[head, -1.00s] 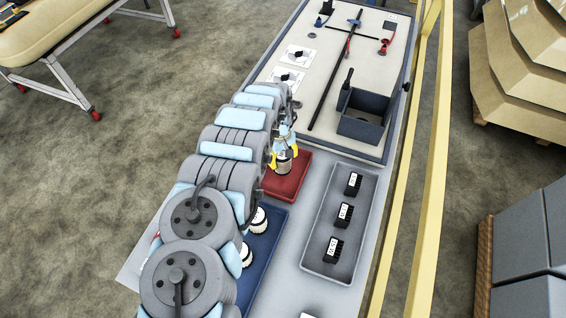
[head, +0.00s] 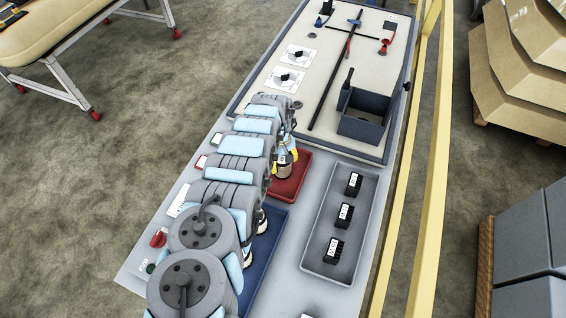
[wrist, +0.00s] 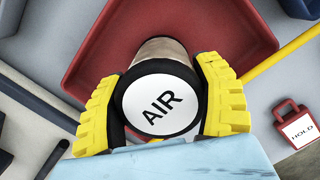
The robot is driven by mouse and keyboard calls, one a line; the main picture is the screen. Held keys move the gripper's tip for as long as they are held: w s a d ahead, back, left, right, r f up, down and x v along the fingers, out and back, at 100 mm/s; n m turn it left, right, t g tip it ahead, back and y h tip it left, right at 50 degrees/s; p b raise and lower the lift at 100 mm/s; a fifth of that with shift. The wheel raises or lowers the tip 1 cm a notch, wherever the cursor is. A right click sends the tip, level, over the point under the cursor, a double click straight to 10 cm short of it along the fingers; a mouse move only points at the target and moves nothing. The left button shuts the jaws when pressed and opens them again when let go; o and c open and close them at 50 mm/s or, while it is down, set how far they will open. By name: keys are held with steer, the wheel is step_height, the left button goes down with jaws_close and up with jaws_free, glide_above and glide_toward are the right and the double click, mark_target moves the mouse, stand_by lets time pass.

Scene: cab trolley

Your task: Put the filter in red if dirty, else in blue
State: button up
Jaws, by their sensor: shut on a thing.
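My gripper (wrist: 166,105) is shut on the filter (wrist: 158,97), its yellow fingers on both sides of it. The filter's white end is marked AIR, and a brownish side shows past it in the wrist view. In the head view the filter (head: 284,170) is upright over the red tray (head: 299,184); I cannot tell whether it touches the tray floor. The red tray also fills the middle of the wrist view (wrist: 225,30).
A grey tray (head: 318,263) with several black labelled blocks lies right of the red and blue trays. A board with an open dark box (head: 364,128) lies beyond. A yellow rail (head: 432,150) runs along the right side. A red HOLD tag (wrist: 296,128) shows at right.

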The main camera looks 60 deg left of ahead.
steer(key=shift+f, duration=0.15)
steer(key=o, duration=1.3)
steer(key=shift+a+r, duration=0.15)
steer(key=shift+r, duration=0.9)
steer(key=shift+a+r+p, duration=0.1)
steer(key=shift+a+r, duration=0.05)
steer(key=shift+r, duration=1.55)
steer(key=shift+a+r+p, duration=0.15)
steer(key=shift+a+r, duration=0.05)
steer(key=shift+r, duration=1.5)
steer(key=shift+a+r+p, duration=0.1)
steer(key=shift+a+r, duration=0.05)
steer(key=shift+r, duration=1.55)
